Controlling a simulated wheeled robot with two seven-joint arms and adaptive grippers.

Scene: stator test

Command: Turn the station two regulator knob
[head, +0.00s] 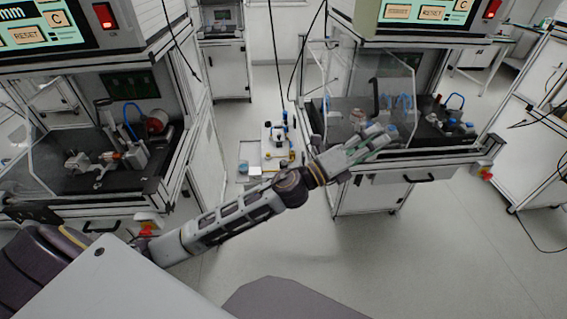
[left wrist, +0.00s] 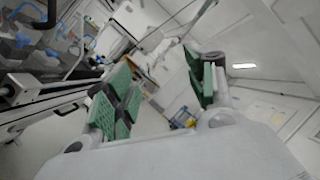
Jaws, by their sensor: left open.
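Two test stations stand in view, one at left (head: 190,160) and one at right (head: 365,195). My left arm reaches from the lower left to the front of the right station. My left gripper (head: 378,138) is at the front edge of that station's opening, overlapping the fixtures behind it. In the left wrist view it is open (left wrist: 165,85), with green pads wide apart and nothing between them. Small blue parts (head: 404,101) show behind the gripper in the right station. I cannot tell which part is the regulator knob. My right gripper is out of view.
A clear door panel (head: 390,75) stands open at the right station. A drawer handle (head: 428,178) and a red-and-yellow button (head: 485,172) are on its front. A white trolley (head: 275,150) stands in the gap between the stations. The floor at lower right is clear.

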